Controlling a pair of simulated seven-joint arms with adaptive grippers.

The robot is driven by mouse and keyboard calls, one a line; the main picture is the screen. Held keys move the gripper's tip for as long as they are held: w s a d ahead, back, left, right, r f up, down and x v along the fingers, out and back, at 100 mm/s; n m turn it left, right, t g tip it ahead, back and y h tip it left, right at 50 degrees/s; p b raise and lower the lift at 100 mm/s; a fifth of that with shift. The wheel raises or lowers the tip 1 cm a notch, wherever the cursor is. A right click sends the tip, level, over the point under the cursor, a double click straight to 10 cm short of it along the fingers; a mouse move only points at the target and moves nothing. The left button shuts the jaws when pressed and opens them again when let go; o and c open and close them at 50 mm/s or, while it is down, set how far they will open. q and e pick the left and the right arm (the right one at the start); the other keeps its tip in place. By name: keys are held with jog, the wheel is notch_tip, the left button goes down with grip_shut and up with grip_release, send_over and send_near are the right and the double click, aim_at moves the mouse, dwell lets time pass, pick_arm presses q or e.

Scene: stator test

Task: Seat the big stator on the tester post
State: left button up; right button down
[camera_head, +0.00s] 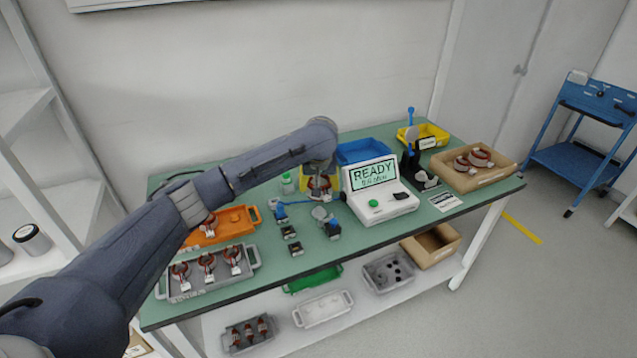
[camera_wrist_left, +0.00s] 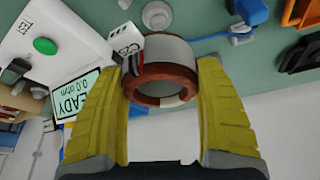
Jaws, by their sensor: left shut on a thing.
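My left gripper (camera_head: 320,190) hangs over the green table, just left of the white tester (camera_head: 382,204). In the left wrist view its yellow fingers (camera_wrist_left: 165,95) are shut on a stator (camera_wrist_left: 172,60), a grey ring with copper windings and a white tag (camera_wrist_left: 124,42). In the head view the held stator (camera_head: 319,184) is small and partly hidden by the gripper. A round white post-like part (camera_wrist_left: 157,15) shows beyond the ring in the wrist view, apart from it. The tester's screen (camera_wrist_left: 78,105) reads READY. My right gripper is out of view.
A grey tray (camera_head: 258,262) with several stators and an orange tray (camera_head: 241,216) are at the left. A cardboard box (camera_head: 503,171) with stators is at the right. A blue bin (camera_head: 365,149) is behind.

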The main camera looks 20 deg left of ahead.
pick_arm(q)
send_over(319, 208)
jog(key=shift+f, duration=2.1)
jog(key=shift+f, duration=2.2)
jog(key=o, duration=1.6)
jog(key=shift+o, duration=0.2)
jog(key=shift+s+f, duration=0.1)
jog(key=shift+f, duration=0.05)
jog(key=v, duration=1.2)
